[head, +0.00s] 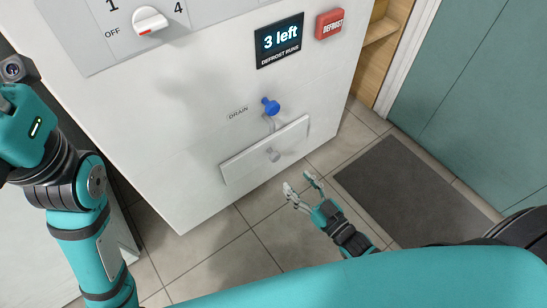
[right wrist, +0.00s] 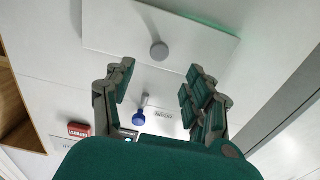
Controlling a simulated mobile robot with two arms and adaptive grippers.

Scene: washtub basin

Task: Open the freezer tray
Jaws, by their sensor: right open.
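The freezer tray (head: 240,167) is a low white front panel with a round knob (head: 273,155) in its middle, at the bottom of the white freezer (head: 190,120). The panel looks flush or nearly so; I cannot tell whether it stands out. My right gripper (head: 298,184) is open and empty, in front of the tray and a little below it, apart from the knob. In the right wrist view the picture is upside down; the tray (right wrist: 110,25) and its grey knob (right wrist: 158,51) show beyond the spread fingers (right wrist: 158,85). My left arm shows at the left, but its gripper does not.
A blue drain valve (head: 270,105) sticks out just above the tray. Higher up are a red defrost button (head: 330,24), a display reading "3 left" (head: 280,40) and a dial (head: 150,21). A dark mat (head: 410,190) lies on the tiled floor to the right.

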